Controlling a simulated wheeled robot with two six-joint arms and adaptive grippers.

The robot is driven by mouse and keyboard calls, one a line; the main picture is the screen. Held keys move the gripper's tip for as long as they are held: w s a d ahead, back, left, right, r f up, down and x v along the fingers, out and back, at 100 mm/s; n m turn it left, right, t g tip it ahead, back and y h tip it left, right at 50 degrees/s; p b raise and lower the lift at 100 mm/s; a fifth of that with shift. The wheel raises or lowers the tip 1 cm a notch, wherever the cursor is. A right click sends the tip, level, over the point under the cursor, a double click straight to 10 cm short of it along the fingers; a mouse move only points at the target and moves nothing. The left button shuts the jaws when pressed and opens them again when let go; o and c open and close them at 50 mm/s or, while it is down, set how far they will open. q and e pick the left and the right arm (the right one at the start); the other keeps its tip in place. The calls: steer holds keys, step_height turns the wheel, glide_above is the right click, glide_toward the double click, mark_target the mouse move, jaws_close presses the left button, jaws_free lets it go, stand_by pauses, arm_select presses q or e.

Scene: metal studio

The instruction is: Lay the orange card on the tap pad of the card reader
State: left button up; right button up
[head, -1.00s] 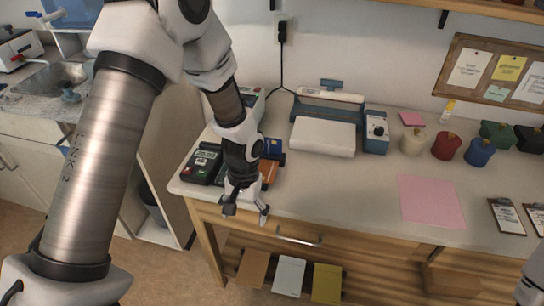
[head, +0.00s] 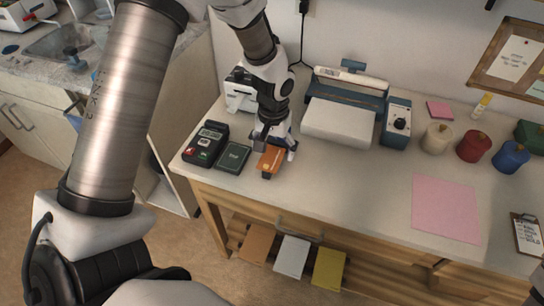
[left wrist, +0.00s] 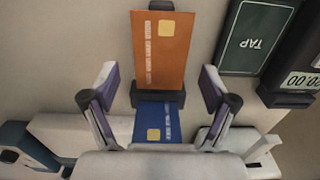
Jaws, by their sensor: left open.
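The orange card (head: 270,162) is by a dark holder near the table's front edge; it also shows in the left wrist view (left wrist: 160,52). A blue card (left wrist: 158,130) sits on the holder's other side. My left gripper (head: 273,143) is just above the orange card and partly covers it and the holder. In the left wrist view its fingers (left wrist: 158,78) are open, one each side of the cards, with nothing gripped. The card reader (head: 206,144) stands to the left, with its dark tap pad (head: 233,158) marked TAP between it and the orange card. My right gripper is out of view.
A white device (head: 240,92) stands behind the reader. A blue and white machine (head: 340,118) stands to the right of my left gripper. A pink sheet (head: 446,208) and several coloured pots (head: 473,146) lie further right.

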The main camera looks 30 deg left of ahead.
arm_select(q)
steer(key=shift+s+r, duration=0.2)
steer(key=shift+s, duration=0.05)
steer(key=shift+w+f, duration=0.15)
steer(key=shift+f, duration=0.15)
steer(key=c, duration=0.9)
steer(key=shift+o, duration=0.2)
steer(key=shift+r, duration=0.1)
